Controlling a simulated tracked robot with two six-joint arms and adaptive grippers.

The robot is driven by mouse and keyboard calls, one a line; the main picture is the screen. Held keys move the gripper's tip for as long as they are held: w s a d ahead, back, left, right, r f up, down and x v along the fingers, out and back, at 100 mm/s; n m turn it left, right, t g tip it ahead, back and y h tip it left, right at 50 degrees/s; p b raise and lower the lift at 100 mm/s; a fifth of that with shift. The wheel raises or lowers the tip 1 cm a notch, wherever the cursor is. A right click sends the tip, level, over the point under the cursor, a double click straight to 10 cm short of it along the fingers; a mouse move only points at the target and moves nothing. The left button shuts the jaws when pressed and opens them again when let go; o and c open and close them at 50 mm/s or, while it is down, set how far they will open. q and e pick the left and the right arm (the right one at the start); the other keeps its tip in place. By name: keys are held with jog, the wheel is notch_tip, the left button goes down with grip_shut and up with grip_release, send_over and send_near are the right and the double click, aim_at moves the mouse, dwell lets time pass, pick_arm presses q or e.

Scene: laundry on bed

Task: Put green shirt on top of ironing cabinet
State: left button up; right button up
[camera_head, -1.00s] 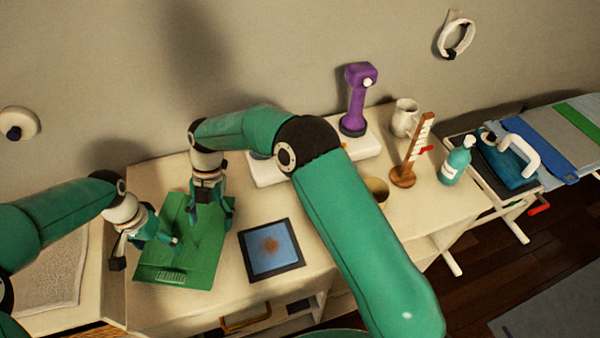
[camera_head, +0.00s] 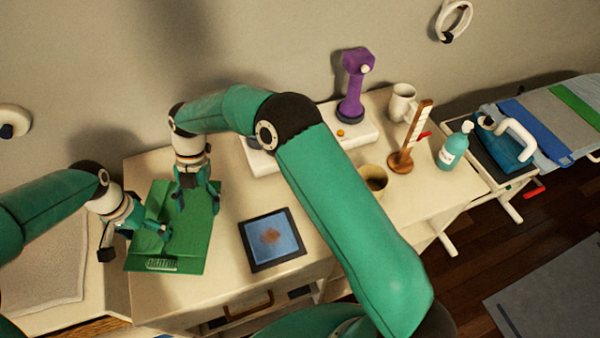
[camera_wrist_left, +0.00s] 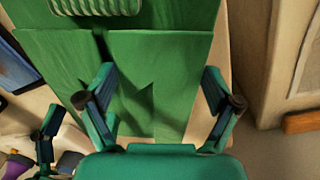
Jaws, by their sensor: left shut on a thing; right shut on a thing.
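The green shirt (camera_head: 188,246) lies folded into a rough rectangle on the left part of the ironing cabinet's cream top (camera_head: 222,276). Its lighter striped patch faces the front edge. My left gripper (camera_head: 158,232) is low at the shirt's left side, shut on it. My right gripper (camera_head: 198,195) points down at the shirt's back right part, also shut on it. In the left wrist view the shirt (camera_wrist_left: 160,65) fills the middle, with folds between my left fingers (camera_wrist_left: 158,105). The exact pinch points are hidden.
A framed blue pad (camera_head: 272,240) lies right of the shirt. A white board with a purple device (camera_head: 353,85) stands behind. A mug (camera_head: 402,103), wooden gauge (camera_head: 408,140), cup (camera_head: 373,180) and teal bottle (camera_head: 454,150) stand right. An ironing board (camera_head: 545,125) is beyond.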

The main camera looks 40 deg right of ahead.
pick_arm(q)
jog(key=shift+d+f+b, duration=0.15)
jog(key=shift+f+b, duration=0.85)
jog(key=shift+f, duration=0.05)
jog(key=shift+d+f+b, duration=0.15)
jog(key=shift+f+b, duration=0.8)
jog(key=shift+f, duration=0.05)
pick_arm(e)
jog(key=shift+a+f, duration=0.15)
jog(key=shift+f, duration=0.85)
jog(key=shift+a+f, duration=0.1)
jog(key=shift+f, duration=0.9)
pick_arm(q)
jog(key=o, duration=0.9)
jog(key=shift+r, duration=0.15)
pick_arm(e)
jog(key=o, duration=0.9)
jog(key=shift+r, duration=0.2)
pick_arm(q)
jog(key=shift+o, duration=0.3)
pick_arm(e)
jog(key=shift+o, duration=1.4)
pick_arm(q)
jog(key=shift+a, duration=0.1)
pick_arm(e)
jog(key=shift+d, duration=0.1)
pick_arm(q)
jog(key=shift+r, duration=0.1)
